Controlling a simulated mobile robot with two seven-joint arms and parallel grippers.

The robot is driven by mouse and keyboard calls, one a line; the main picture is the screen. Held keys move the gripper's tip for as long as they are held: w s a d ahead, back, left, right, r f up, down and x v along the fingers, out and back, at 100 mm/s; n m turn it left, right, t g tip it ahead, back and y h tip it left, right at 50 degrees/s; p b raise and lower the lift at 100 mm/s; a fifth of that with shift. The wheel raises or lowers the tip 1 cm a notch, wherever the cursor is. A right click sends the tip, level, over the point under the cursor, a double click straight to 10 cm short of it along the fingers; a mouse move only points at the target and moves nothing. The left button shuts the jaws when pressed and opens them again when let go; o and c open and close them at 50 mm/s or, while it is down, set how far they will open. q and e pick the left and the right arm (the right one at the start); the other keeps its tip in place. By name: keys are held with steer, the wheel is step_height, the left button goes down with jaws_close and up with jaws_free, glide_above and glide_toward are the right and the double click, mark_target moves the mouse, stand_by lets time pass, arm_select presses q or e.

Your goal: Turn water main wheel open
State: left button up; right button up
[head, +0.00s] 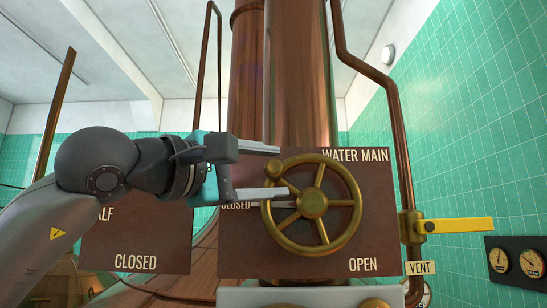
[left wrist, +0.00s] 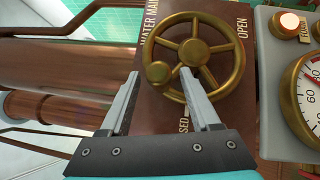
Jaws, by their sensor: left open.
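The brass water main wheel (head: 347,184) is mounted on a brown panel marked WATER MAIN, with CLOSED at its left and OPEN at its lower right. It has several spokes, a round hub, and a knob (head: 273,170) at the upper left of its rim. A thin grey pointer (head: 262,205) shows beside the CLOSED label. My left gripper (head: 283,172) is open, its fingertips at the wheel's left side. In the left wrist view, the fingers (left wrist: 159,74) appear on either side of the knob (left wrist: 158,73); contact cannot be told. My right gripper is not in view.
A second brown panel (head: 137,240) marked CLOSED is at the left, partly behind my arm. A yellow vent lever (head: 460,225) sticks out at the right, near black-backed gauges (head: 515,262). Copper pipes (head: 390,130) rise behind. A grey box with a gauge (left wrist: 313,78) is close to the wheel.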

arm_select(q)
steer(key=shift+w+d, duration=0.35)
steer(key=shift+w, duration=0.05)
jaws_close()
stand_by(0.4)
stand_by(0.9)
